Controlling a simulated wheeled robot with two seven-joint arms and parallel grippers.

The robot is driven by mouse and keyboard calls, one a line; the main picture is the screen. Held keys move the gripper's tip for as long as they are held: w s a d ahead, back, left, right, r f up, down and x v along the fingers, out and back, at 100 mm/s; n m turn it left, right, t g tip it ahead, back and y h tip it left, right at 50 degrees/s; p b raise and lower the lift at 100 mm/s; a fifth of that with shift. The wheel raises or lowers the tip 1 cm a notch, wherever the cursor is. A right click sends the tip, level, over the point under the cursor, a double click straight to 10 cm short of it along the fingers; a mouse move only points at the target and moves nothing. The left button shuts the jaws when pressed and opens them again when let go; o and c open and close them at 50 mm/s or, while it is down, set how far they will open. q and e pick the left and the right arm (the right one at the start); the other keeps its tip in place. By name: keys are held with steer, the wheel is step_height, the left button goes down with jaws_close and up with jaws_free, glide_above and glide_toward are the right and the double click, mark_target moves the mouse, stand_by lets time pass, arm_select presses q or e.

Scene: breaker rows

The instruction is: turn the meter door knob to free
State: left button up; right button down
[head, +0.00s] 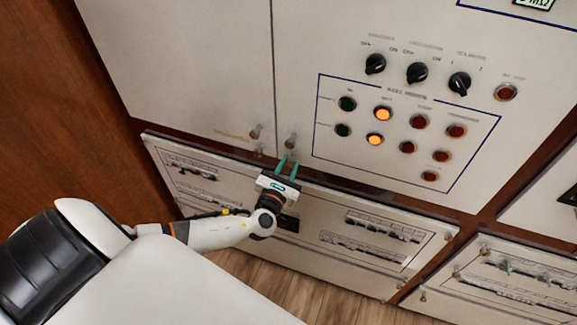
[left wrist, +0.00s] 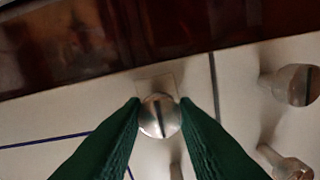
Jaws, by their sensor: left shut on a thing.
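A round silver knob (left wrist: 159,117) with a dark slot sits on the pale panel in the left wrist view. Its slot stands close to upright in that view. My left gripper (left wrist: 160,105) is shut on this knob, with one green finger touching each side. In the head view the left gripper (head: 289,160) reaches the lower edge of the upper cabinet, just right of the vertical door seam. A small metal knob (head: 290,142) shows right above its fingertips there. My right gripper is not in view.
Two more silver knobs, an upper one (left wrist: 298,84) and a lower one (left wrist: 288,165), sit across the seam. Black selector switches (head: 417,73) and lit orange buttons (head: 383,114) are up to the right. A breaker panel (head: 320,213) lies below the gripper.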

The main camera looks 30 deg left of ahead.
arm_select(q)
steer(key=n+b, duration=0.3)
steer(key=shift+f+n, duration=0.2)
steer(key=shift+n, duration=0.1)
steer(key=n+b, duration=0.4)
steer(key=n, duration=0.1)
steer(key=n+b, duration=0.3)
steer(key=n, duration=0.2)
steer(key=shift+r, duration=0.1)
steer(key=n+b, duration=0.1)
steer(key=n, duration=0.3)
steer(key=shift+b, duration=0.3)
steer(key=shift+r+n, duration=0.1)
steer(key=shift+n, duration=0.2)
steer(key=o, duration=1)
